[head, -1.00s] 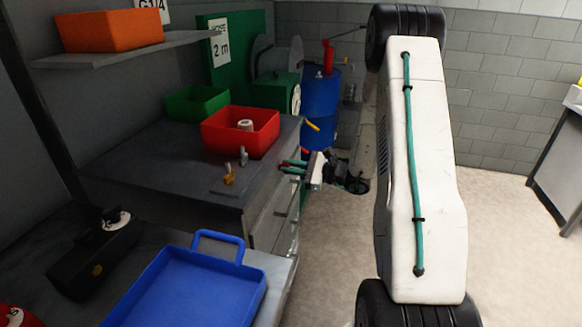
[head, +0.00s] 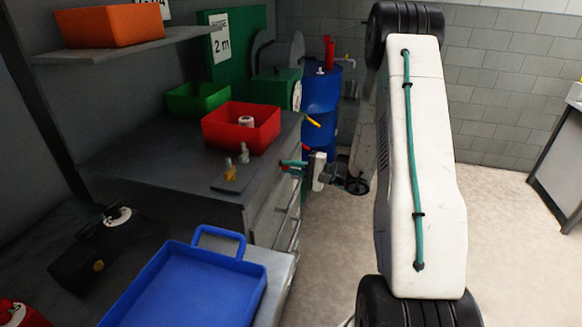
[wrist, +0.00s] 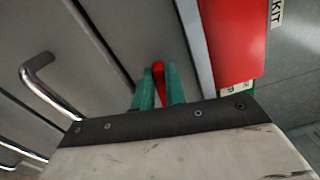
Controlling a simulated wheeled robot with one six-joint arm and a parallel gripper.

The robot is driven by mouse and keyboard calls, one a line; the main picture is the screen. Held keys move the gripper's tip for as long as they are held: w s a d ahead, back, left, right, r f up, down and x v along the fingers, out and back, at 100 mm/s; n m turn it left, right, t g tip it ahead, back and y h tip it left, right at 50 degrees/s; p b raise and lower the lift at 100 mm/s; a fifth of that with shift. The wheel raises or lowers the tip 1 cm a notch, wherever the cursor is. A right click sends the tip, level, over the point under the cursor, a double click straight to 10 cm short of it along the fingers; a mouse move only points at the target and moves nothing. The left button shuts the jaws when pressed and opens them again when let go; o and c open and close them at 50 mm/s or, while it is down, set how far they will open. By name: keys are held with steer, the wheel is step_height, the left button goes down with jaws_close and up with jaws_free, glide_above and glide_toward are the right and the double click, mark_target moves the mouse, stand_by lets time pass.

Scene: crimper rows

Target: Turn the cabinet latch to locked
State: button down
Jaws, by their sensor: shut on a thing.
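The cabinet latch (wrist: 158,69) shows in the wrist view as a small red lever on the grey cabinet front (wrist: 100,62). My gripper (wrist: 157,88) has its two green fingers shut on the lever, one on each side. The fingers hide the lower part of the lever and its pivot, so its exact angle is hard to tell. In the head view my gripper (head: 291,164) is small, at the right edge of the dark workbench, against the cabinet side. The latch is mostly hidden there.
Bar handles (wrist: 45,85) stick out from the cabinet front near my gripper. A red box (wrist: 232,45) is close on the right in the wrist view. A red bin (head: 240,140) and a blue tray (head: 190,285) sit on the benches. A blue drum (head: 320,105) stands behind.

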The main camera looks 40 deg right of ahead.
steer(key=shift+f+n, duration=0.2)
steer(key=shift+n, duration=0.9)
steer(key=shift+s, duration=0.1)
steer(key=c, duration=1.4)
jaws_free()
steer(key=shift+c, duration=0.2)
steer(key=v, duration=0.7)
steer(key=shift+s+d, duration=0.25)
steer(key=shift+s, duration=0.1)
